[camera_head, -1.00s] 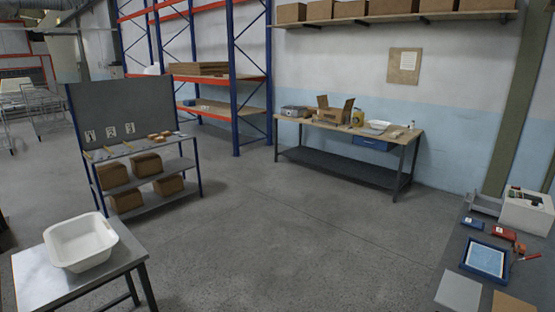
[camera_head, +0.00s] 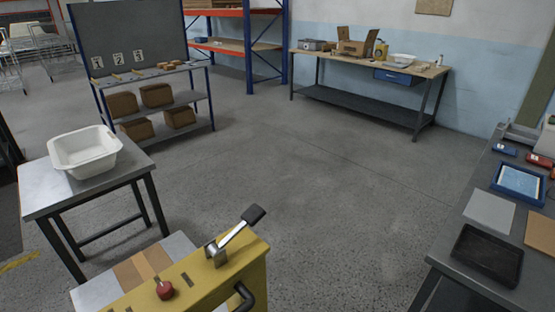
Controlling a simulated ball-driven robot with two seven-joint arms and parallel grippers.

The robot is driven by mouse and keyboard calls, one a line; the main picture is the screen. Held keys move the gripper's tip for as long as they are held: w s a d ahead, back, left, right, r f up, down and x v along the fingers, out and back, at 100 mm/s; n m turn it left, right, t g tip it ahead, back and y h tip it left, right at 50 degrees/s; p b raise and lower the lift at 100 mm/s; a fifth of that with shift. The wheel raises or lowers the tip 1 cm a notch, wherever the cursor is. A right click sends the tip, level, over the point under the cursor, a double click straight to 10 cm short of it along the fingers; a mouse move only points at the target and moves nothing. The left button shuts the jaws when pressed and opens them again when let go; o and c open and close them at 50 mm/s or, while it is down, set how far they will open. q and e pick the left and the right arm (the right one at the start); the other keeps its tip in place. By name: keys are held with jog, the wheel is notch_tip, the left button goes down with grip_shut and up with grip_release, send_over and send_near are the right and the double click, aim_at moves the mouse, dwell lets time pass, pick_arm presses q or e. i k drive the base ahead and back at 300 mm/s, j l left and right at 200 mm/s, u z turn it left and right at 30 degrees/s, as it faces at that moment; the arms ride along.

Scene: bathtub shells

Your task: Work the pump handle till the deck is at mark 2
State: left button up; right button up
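The pump handle (camera_head: 238,227) is a short metal lever with a black grip. It tilts up to the right from a metal pivot on a yellow machine body (camera_head: 215,278) at the bottom centre. A red knob (camera_head: 165,290) sits on the yellow top, left of the lever. A pale flat surface with a brown band, perhaps the deck (camera_head: 168,257), lies behind and left of the yellow body; its height against any mark cannot be told. Cards numbered 1, 2 and 3 stand on a distant shelf. Neither of my grippers is in view.
A white tub (camera_head: 85,160) stands on a metal table (camera_head: 38,190) at left. A grey bench (camera_head: 440,258) at right holds a black tray (camera_head: 487,254) and a blue-framed panel (camera_head: 519,183). A wooden-topped workbench (camera_head: 305,50) stands at the back. The middle floor is clear.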

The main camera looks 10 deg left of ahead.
aim_at(254, 213)
jog(key=k+j+u, duration=0.1)
jog(key=j+u, duration=0.25)
jog(key=j, duration=0.4)
jog(key=j+u, duration=0.4)
jog(key=j, duration=0.4)
